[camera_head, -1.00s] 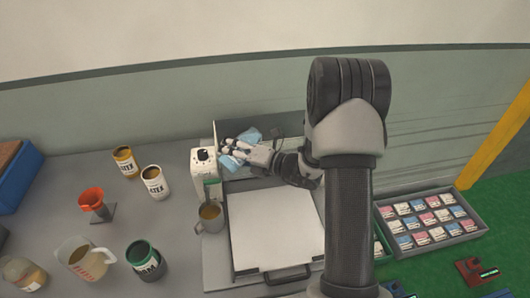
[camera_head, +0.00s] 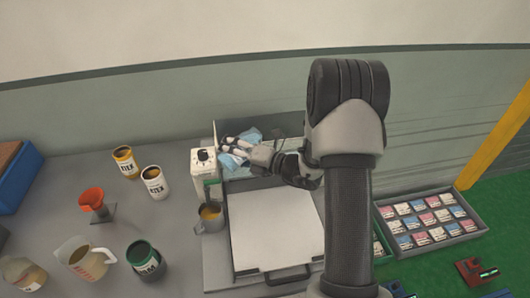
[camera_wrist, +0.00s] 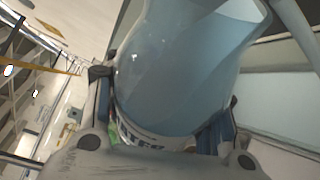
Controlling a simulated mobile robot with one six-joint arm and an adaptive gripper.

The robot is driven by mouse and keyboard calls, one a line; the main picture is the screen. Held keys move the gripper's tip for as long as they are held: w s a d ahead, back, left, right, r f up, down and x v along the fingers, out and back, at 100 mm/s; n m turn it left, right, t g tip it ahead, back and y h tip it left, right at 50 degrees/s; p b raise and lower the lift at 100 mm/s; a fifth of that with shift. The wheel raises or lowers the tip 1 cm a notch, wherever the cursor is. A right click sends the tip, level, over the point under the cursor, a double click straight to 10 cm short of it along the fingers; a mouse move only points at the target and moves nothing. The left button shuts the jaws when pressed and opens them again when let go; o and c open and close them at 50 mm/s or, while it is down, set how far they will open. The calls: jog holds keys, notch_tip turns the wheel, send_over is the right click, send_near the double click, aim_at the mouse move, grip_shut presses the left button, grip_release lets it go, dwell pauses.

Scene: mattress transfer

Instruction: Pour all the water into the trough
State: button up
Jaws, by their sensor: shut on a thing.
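My gripper (camera_head: 232,145) is at the back of the table, beyond the white panel and right of the white box with a dial. It is shut on a translucent light-blue jug (camera_wrist: 185,70), which fills much of the wrist view between the fingers. Part of the jug shows as pale blue in the head view (camera_head: 252,136), mostly hidden by my gripper. The jug looks tilted, and a printed label shows low on it. I cannot make out the water level or any stream. I cannot clearly identify the trough.
A white box with a dial (camera_head: 203,162) stands left of my gripper, with a metal mug (camera_head: 210,224) in front. The white panel (camera_head: 275,235) lies in front of my gripper.

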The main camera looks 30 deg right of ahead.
jog(key=shift+r+m+y, duration=0.25)
jog(key=shift+m+y, duration=0.05)
dwell(0.6)
jog(key=shift+w+d+m+t+p, duration=0.15)
jog(key=shift+d+m+t+p, duration=0.15)
jog(key=shift+d+m+p, duration=0.4)
dwell(1.7)
jog(key=shift+w+d+f+m+t+y+p, duration=0.1)
jog(key=shift+m+t+y+p, duration=0.45)
jog(key=shift+m, duration=1.15)
dwell(3.0)
